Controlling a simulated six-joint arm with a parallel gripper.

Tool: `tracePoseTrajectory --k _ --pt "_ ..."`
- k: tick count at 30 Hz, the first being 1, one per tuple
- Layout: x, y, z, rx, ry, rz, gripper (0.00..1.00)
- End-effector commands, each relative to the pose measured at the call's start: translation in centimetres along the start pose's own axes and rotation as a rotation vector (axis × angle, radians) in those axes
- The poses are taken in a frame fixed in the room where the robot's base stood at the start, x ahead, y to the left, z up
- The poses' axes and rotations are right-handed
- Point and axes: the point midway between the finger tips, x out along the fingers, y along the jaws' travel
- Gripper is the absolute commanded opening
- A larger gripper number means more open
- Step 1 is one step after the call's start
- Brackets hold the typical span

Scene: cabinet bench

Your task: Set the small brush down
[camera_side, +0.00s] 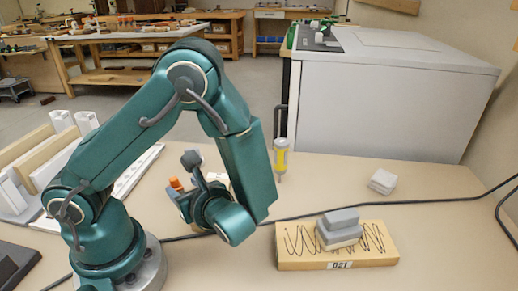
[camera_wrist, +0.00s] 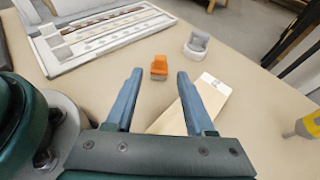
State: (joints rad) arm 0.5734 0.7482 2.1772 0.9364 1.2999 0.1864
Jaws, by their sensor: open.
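A small orange piece with a darker brown-grey base, apparently the small brush (camera_wrist: 159,66), stands on the bench in the wrist view. It also shows in the side view (camera_side: 176,183), partly hidden by my arm. My gripper (camera_wrist: 159,75) is open, with its two blue-grey fingers wide apart. In the wrist view the orange piece appears between and just beyond the fingertips, with bench visible around it and no finger touching it. In the side view my fingers are mostly hidden by the arm, so their exact height is unclear.
A pale wooden block (camera_wrist: 212,92) lies partly behind the right finger. A grey cup-like piece (camera_wrist: 197,44) and a slotted white tray (camera_wrist: 105,36) lie beyond. A yellow-bodied tool (camera_side: 280,158), a scribbled board (camera_side: 300,262) bearing grey blocks (camera_side: 340,225), and a cable stand right.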

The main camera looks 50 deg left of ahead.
Motion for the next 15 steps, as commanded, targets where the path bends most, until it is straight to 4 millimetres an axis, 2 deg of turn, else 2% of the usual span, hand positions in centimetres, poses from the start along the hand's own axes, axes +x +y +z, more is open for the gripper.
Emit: tracePoseTrajectory --k 5,11,15 --pt "-0.8 0.8 0.3 -0.110 0.086 0.063 0.54" --pt "-2.8 2.6 0.6 -0.432 0.329 0.235 0.54" --pt "-4.8 3.1 0.7 -0.680 0.516 0.348 0.54"
